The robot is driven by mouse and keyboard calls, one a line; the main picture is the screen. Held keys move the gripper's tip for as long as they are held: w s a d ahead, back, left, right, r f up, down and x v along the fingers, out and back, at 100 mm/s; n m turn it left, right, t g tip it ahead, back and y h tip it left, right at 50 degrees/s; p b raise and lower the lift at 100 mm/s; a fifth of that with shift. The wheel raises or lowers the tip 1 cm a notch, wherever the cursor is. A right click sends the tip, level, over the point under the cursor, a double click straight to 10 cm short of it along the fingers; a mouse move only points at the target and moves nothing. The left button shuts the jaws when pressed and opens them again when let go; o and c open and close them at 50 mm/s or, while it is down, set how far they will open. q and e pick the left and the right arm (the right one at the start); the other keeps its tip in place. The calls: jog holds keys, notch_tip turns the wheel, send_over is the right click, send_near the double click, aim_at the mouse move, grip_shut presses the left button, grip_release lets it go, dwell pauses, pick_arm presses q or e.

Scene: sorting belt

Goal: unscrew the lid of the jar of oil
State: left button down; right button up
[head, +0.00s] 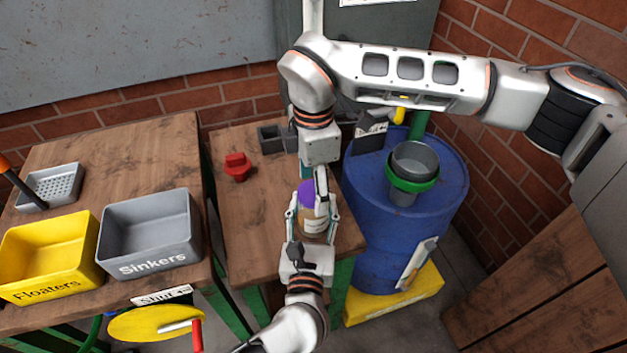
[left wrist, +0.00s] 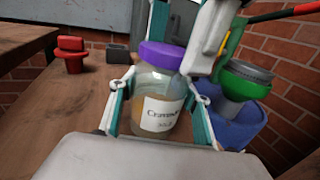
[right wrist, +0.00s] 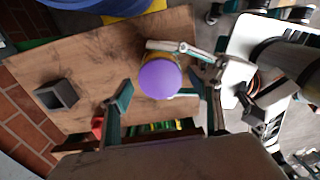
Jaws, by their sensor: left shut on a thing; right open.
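The jar of oil (head: 313,222) has a purple lid (head: 306,194), yellowish contents and a white label. It stands upright at the front right of the narrow wooden table. My left gripper (head: 312,212) is shut on the jar's body, one finger on each side, as the left wrist view shows on the jar (left wrist: 158,105). The lid (left wrist: 162,55) sits on the jar. My right gripper (head: 314,180) points down from above, open, its fingers near the lid. In the right wrist view the lid (right wrist: 160,79) shows between the open fingers; I cannot tell whether they touch it.
A red object (head: 237,167) and a grey open box (head: 270,139) lie on the same table. A blue barrel (head: 365,215) with a grey cup in a green ring (head: 413,170) stands close right. Yellow (head: 50,258) and grey (head: 150,235) bins sit on the left table.

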jog(key=shift+c, duration=0.5)
jog(key=c, duration=1.1)
